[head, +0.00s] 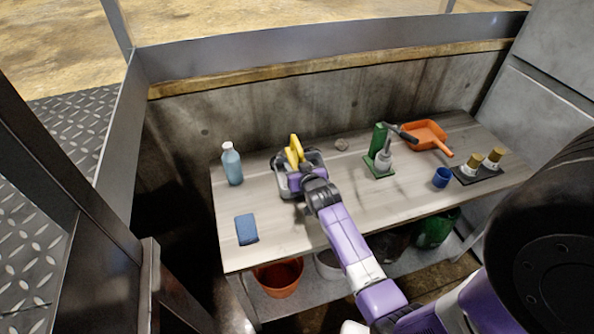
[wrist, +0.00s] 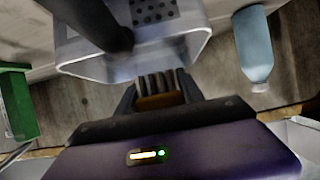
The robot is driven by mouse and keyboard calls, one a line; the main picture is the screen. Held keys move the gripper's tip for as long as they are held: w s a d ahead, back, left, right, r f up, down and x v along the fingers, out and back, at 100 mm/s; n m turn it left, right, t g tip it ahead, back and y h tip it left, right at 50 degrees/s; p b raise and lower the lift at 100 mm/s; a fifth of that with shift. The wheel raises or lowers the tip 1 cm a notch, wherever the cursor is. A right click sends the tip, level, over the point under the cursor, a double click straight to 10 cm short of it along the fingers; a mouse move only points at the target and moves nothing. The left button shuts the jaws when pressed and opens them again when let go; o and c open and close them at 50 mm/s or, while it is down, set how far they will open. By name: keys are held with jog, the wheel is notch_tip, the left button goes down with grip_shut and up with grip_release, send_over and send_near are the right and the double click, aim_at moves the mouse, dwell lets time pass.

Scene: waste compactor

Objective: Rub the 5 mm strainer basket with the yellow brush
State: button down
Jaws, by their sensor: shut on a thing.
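The strainer basket (head: 281,184) is a grey open box on the left half of the bench. In the wrist view its pale rim and wall (wrist: 190,58) and a perforated patch show, with a dark bar crossing in front. My gripper (head: 297,170) is at the basket, partly covering it in the head view. It is shut on the yellow brush (head: 294,150), which shows yellow above the basket. In the wrist view the brush (wrist: 160,101) sits between my fingertips (wrist: 158,95), with grey bristle-like strips toward the basket. I cannot tell whether the bristles touch it.
A blue bottle (head: 232,164) stands left of the basket, and a blue sponge (head: 246,229) lies in front. A green stand (head: 379,160), orange dustpan (head: 426,136), blue cup (head: 441,177) and dark tray (head: 478,174) are to the right. A concrete wall is behind.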

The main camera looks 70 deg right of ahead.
jog(key=shift+r, duration=0.3)
jog(key=shift+r, duration=1.45)
